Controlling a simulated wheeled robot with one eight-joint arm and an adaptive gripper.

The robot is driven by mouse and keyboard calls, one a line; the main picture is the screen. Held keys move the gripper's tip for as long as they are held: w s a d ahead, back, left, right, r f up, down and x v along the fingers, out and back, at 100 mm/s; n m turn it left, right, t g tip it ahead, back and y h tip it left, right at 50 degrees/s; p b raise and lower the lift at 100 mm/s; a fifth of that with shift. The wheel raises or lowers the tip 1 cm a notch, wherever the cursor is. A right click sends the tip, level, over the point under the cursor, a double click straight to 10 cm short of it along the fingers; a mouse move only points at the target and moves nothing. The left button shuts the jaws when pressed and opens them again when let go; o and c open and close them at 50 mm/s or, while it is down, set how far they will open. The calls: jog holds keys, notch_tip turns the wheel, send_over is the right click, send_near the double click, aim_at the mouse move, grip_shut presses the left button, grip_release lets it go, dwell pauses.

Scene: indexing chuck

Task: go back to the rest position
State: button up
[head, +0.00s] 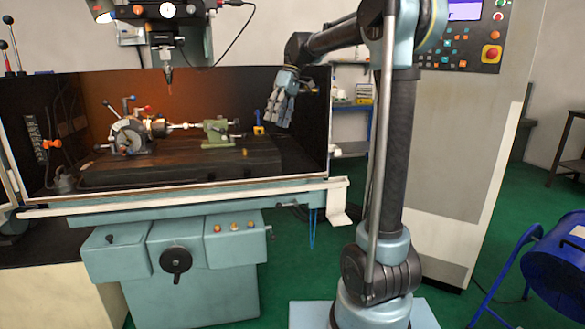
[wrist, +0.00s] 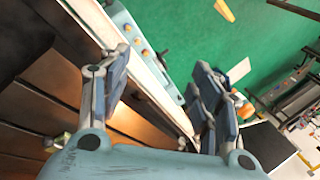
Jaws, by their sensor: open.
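My gripper (head: 279,110) hangs from my arm at the right end of the machine enclosure, pointing down, in the head view. In the wrist view my gripper (wrist: 160,95) has its two finger pads spread wide apart with nothing between them. The indexing chuck (head: 130,134) stands on the machine table (head: 180,168), left of my gripper and well apart from it. A shaft runs from the chuck to the green tailstock (head: 217,131). A small yellow-and-blue item (head: 258,129) stands just left of my gripper.
The spindle head (head: 167,50) hangs above the chuck. The enclosure's right wall (head: 317,125) is close to my gripper. The front rail (head: 180,197) runs below. A grey control cabinet (head: 455,160) and a blue drum fan (head: 555,260) stand to the right. Green floor (wrist: 225,45) is open in front.

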jog(key=s+d+f+m+t+h, duration=0.1)
jog(key=s+d+f+m+t, duration=0.15)
jog(key=s+d+f, duration=0.45)
jog(key=s+d+f+m+t, duration=0.1)
jog(key=s+d+f+m, duration=0.3)
jog(key=s+d, duration=0.45)
jog(key=s+d+f+m+t+h, duration=0.1)
jog(key=s+d+f+m, duration=0.1)
jog(key=s+d+f, duration=0.2)
jog(key=s+d+f+m+t+h, duration=0.1)
jog(key=s+d+f+m, duration=0.2)
jog(key=s+f, duration=0.6)
notch_tip(320, 180, down, 6)
jog(key=shift+s+d+r, duration=0.1)
jog(key=shift+s+d, duration=0.3)
jog(key=shift+d, duration=0.4)
jog(key=shift+m+t, duration=0.25)
jog(key=shift+w+f, duration=0.25)
jog(key=shift+w, duration=0.2)
